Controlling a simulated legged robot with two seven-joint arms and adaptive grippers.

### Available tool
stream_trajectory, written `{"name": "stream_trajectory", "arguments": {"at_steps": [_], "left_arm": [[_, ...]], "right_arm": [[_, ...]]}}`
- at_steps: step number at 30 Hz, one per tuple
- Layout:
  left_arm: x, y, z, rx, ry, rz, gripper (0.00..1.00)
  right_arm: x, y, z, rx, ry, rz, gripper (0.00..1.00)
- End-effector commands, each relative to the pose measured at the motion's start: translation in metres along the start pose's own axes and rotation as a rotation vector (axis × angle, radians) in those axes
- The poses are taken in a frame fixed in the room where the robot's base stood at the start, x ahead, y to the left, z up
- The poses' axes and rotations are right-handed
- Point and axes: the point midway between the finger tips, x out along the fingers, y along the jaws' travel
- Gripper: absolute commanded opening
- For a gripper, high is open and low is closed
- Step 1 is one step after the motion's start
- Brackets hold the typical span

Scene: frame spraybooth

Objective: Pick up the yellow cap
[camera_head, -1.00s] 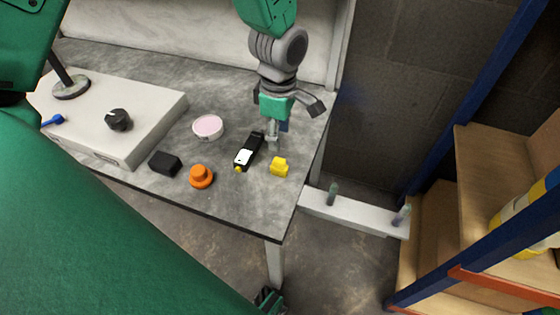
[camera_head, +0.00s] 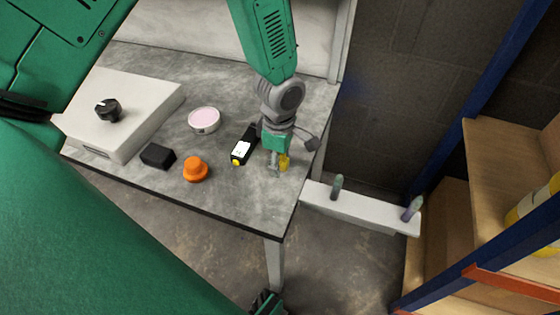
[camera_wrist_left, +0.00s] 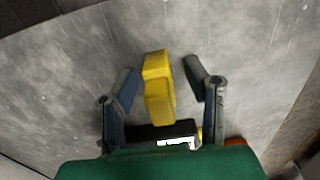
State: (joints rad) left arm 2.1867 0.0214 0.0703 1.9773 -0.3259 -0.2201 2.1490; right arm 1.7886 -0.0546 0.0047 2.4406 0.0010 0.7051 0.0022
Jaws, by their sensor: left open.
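The yellow cap (camera_head: 284,162) lies on the grey table near its right edge, partly hidden by my left gripper in the head view. My left gripper (camera_head: 277,168) is low over the table at the cap. In the left wrist view, the yellow cap (camera_wrist_left: 158,88) lies between the two spread fingers of my left gripper (camera_wrist_left: 160,72), with a gap on each side. The gripper is open and holds nothing.
A black device with a white label (camera_head: 243,148) lies just left of the cap. An orange knob (camera_head: 195,169), a black block (camera_head: 157,155), a pink round tin (camera_head: 204,120) and a white box (camera_head: 122,118) stand further left. A shelf rack (camera_head: 480,262) stands right.

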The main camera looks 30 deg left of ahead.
Motion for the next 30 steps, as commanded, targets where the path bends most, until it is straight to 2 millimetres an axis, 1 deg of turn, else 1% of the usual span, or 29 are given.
{"name": "stream_trajectory", "arguments": {"at_steps": [5, 6, 8, 9, 17, 20, 23, 30], "left_arm": [[-0.001, 0.0, 0.0, 0.0, -0.001, 0.001, 0.42], [-0.001, 0.0, 0.0, 0.0, -0.001, 0.001, 0.28], [-0.001, 0.001, 0.0, 0.0, -0.001, 0.001, 0.07], [-0.001, 0.0, 0.0, 0.0, -0.001, 0.001, 0.03], [-0.001, 0.001, 0.0, 0.001, -0.001, 0.001, 0.03], [-0.005, 0.001, 0.0, 0.001, -0.001, 0.002, 0.03], [-0.019, 0.002, 0.0, 0.001, -0.001, 0.004, 0.03], [-0.07, 0.001, 0.0, 0.001, -0.001, 0.005, 0.03]], "right_arm": [[-0.001, 0.0, 0.0, 0.0, 0.001, 0.0, 0.46], [-0.001, 0.0, 0.0, 0.0, 0.001, 0.0, 0.46], [-0.001, 0.0, 0.0, 0.0, 0.001, 0.0, 0.46], [-0.001, 0.0, 0.0, 0.0, 0.001, 0.0, 0.46], [-0.001, 0.0, 0.0, 0.0, 0.001, 0.0, 0.46], [-0.003, 0.0, 0.0, 0.0, 0.001, 0.0, 0.46], [-0.01, 0.0, -0.001, 0.0, 0.001, 0.0, 0.46], [-0.031, 0.0, -0.002, 0.0, 0.001, 0.0, 0.46]]}}
